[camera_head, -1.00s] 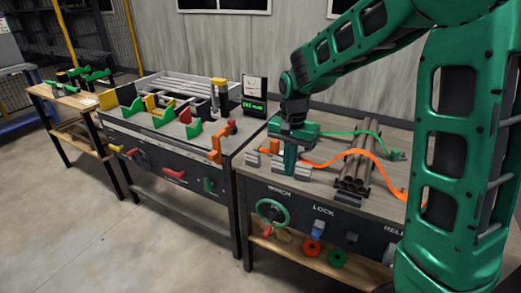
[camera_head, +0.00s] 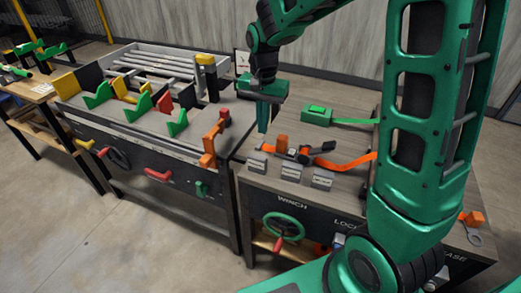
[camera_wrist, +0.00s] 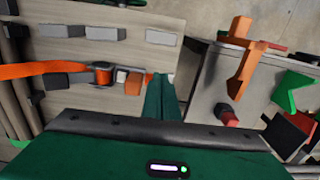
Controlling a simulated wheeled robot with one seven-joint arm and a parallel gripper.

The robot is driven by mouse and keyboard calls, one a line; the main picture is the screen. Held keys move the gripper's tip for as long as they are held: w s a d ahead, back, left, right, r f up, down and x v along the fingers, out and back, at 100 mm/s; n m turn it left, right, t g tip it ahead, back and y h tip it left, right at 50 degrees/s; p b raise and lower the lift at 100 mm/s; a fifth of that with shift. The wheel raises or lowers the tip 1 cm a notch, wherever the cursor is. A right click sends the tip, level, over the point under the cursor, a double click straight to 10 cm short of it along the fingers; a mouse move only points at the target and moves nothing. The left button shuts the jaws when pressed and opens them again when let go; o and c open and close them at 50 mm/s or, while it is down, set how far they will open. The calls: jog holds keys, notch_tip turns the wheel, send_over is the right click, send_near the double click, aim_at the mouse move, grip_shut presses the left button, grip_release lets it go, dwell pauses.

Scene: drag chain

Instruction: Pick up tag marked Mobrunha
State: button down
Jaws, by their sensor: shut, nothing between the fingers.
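Several small grey tags with white labels lie in a row near the front left of the right-hand table: a left tag (camera_head: 257,163), a middle tag (camera_head: 291,171) and a right tag (camera_head: 322,179). Their lettering is too small to read, so I cannot tell which is Mobrunha. The wrist view also shows grey blocks along the table edge, the nearest one (camera_wrist: 165,37) beyond my fingertips. My gripper (camera_head: 262,128) is shut and empty, pointing down over the table's left side, behind the tags. Its green fingers also show in the wrist view (camera_wrist: 162,92).
An orange strap with a ratchet (camera_head: 305,153) lies just behind the tags. A green strap buckle (camera_head: 317,114) is farther back. The left bench (camera_head: 190,150) carries an upright orange bracket (camera_head: 209,145) close by. My arm hides the table's right part.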

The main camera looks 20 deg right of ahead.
aim_at(257, 157)
jog(key=f, duration=0.3)
jog(key=d+f, duration=0.1)
jog(key=f, duration=0.6)
jog(key=shift+d, duration=0.2)
jog(key=shift+s+a, duration=1.4)
jog(key=shift+s+a, duration=1.05)
jog(key=shift+r, duration=0.15)
